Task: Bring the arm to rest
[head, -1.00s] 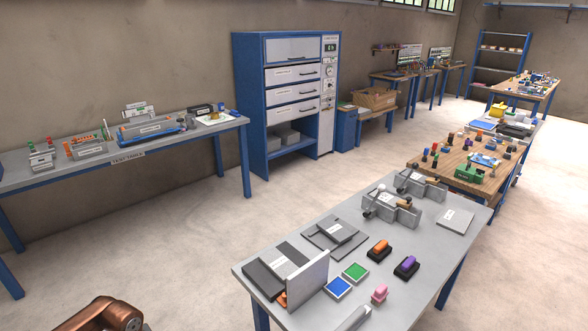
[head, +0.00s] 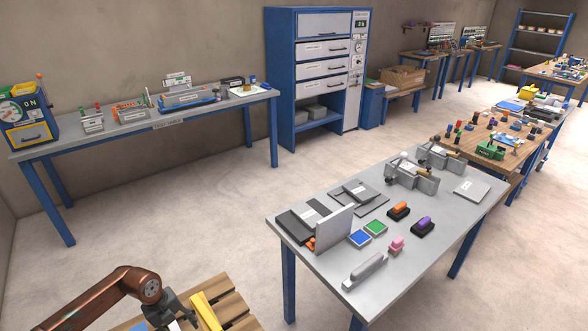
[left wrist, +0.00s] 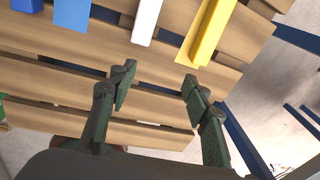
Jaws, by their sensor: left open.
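My left gripper (head: 182,312) is at the bottom left of the head view, at the end of a copper-coloured arm, over a slatted wooden surface (head: 238,308). The left wrist view shows its two dark green fingers (left wrist: 160,92) spread apart with nothing between them. They are above the wooden slats (left wrist: 60,85). A yellow bar (left wrist: 208,30), a white bar (left wrist: 147,20) and a blue bar (left wrist: 72,14) lie on the slats beyond the fingertips. The yellow bar (head: 206,311) also shows beside the gripper in the head view. My right gripper is not in view.
A grey table (head: 335,285) with blocks and clamps stands to the right. A long bench (head: 215,112) runs along the wall, with a blue dial machine (head: 28,118) at its left end. A blue cabinet (head: 283,75) stands at the back. Open floor lies between.

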